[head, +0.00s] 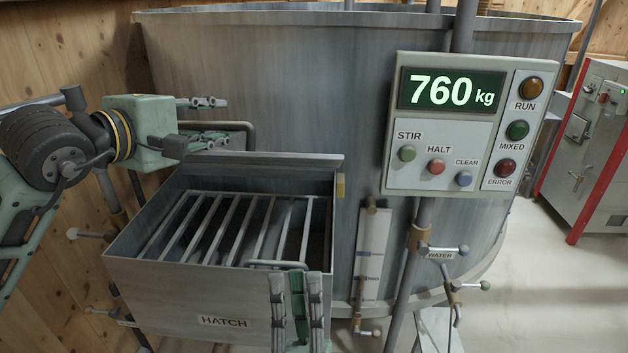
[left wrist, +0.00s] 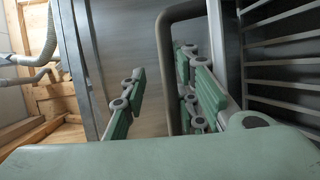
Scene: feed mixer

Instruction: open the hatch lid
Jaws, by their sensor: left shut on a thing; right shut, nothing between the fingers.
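The grey hatch box (head: 190,305), labelled HATCH, stands against the mixer with its top uncovered. A barred grate (head: 225,222) shows inside, and also in the left wrist view (left wrist: 285,48). A grey plate edge (head: 290,159), perhaps the lid, runs along the box's back; I cannot tell its angle. My left gripper (head: 204,119) is at the box's back left, shut on a dark bent handle (head: 252,128). The handle bar (left wrist: 167,60) passes between its fingers; its attachment is hidden. My right gripper (head: 298,300) is shut and empty at the front right, near a smaller handle (head: 278,264).
The round grey mixer tank (head: 290,80) rises behind. A control panel (head: 455,125) reading 760 kg stands on a post (head: 405,270) to the right. A water valve (head: 442,252) sits below it. A wooden wall (head: 60,60) is close on the left.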

